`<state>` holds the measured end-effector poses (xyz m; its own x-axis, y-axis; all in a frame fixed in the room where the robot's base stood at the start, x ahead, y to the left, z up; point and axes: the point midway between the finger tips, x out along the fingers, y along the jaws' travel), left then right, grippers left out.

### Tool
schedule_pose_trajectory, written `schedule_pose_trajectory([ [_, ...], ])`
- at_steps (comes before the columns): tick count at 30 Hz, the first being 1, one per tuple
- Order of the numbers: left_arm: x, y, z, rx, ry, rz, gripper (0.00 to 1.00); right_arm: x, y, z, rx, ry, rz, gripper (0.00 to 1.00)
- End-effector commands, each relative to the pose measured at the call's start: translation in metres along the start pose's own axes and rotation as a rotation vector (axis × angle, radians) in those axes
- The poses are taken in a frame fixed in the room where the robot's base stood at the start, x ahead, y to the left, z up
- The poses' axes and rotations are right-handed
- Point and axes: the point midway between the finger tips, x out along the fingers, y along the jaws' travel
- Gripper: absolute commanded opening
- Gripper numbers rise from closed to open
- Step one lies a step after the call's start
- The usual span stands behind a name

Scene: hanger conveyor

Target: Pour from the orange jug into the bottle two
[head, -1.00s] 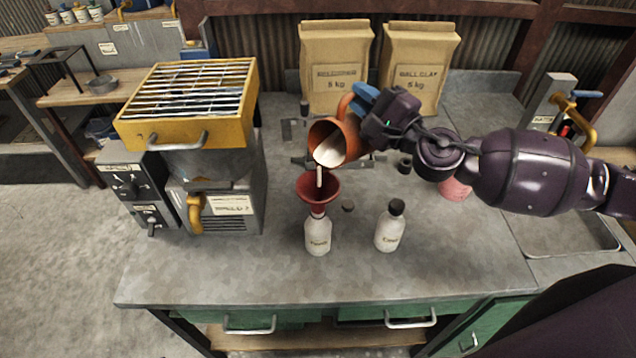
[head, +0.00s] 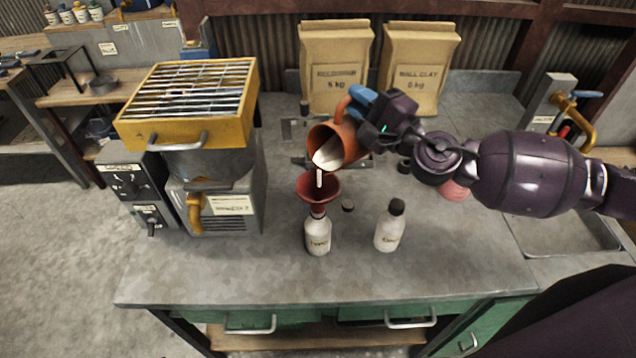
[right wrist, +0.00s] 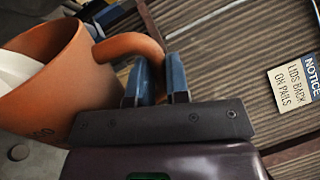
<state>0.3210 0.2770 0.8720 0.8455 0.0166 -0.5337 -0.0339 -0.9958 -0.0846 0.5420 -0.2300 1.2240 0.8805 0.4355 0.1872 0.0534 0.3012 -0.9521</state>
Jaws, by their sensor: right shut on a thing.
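The orange jug (head: 347,143) is tilted mouth-down to the left above a red funnel (head: 317,191). White liquid shows in its mouth and a white stream drops into the funnel. The funnel sits in the neck of a white bottle (head: 318,238) whose label is too small to read. A second white bottle (head: 390,228) with a dark cap stands to its right. My right gripper (head: 360,101) is shut on the jug's handle; in the right wrist view its blue fingers (right wrist: 156,82) close around the handle of the jug (right wrist: 62,85). My left gripper is not in view.
A yellow-topped machine with a grate (head: 190,105) stands left of the bottles. Two paper clay bags (head: 336,72) stand at the back. A small dark cap (head: 347,206) lies beside the funnel bottle. A sink (head: 570,235) is at the right; the front counter is clear.

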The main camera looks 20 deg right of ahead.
Motion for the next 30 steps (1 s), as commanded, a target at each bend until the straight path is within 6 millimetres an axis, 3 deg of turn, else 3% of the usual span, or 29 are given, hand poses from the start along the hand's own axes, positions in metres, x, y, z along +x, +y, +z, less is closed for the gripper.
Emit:
schedule_pose_trajectory([
  [13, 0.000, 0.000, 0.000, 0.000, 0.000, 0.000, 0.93, 0.000, -0.001, -0.002, 0.017, 0.004, -0.002, 0.00],
  [24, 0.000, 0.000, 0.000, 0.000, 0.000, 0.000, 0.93, 0.002, -0.012, -0.036, 0.395, 0.078, -0.003, 0.00],
  [30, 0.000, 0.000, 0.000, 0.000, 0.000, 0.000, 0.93, 0.002, -0.013, -0.039, 0.432, 0.084, -0.003, 0.00],
])
